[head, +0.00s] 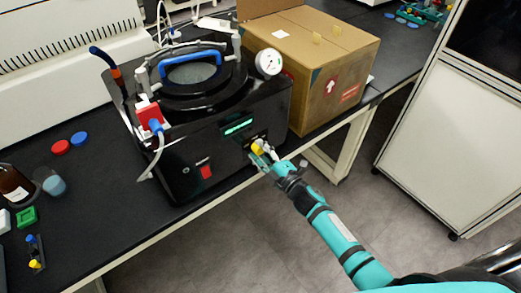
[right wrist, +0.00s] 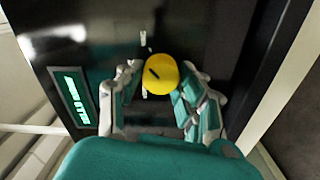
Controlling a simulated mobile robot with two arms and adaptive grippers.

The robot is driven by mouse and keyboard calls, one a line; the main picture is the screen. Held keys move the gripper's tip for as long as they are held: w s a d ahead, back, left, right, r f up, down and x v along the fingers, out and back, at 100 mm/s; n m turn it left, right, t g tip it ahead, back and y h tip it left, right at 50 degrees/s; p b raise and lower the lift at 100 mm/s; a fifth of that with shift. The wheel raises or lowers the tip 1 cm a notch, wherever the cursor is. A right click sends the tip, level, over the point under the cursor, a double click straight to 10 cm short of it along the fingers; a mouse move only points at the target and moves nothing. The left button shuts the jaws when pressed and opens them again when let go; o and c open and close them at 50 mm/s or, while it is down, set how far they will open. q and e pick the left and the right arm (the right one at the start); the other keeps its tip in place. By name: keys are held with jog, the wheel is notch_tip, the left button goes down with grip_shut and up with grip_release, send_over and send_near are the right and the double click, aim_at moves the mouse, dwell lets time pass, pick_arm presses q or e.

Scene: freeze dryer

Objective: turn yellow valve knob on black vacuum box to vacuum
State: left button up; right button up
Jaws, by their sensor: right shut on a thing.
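The black vacuum box (head: 225,160) stands on the black bench near its front edge. Its yellow valve knob (head: 257,148) is on the front face, below the green-lit display (head: 238,126). In the right wrist view the knob (right wrist: 161,74) is a round yellow disc with a short dark slanted mark. My right gripper (head: 264,153) is at the front of the box, shut on the knob. In the right wrist view its fingers (right wrist: 158,92) lie on either side of the knob. The left gripper is not in view.
A cardboard box (head: 325,65) stands right of the vacuum box. A pressure gauge (head: 269,62) and a blue-handled lid (head: 192,65) are on top. A red switch (head: 206,172) is on the front face. Red and blue caps (head: 70,143) lie left on the bench.

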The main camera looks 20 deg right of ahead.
jog(key=shift+m, duration=1.1)
jog(key=shift+f, duration=0.1)
jog(key=o, duration=1.1)
jog(key=shift+o, duration=0.2)
jog(key=v, duration=1.2)
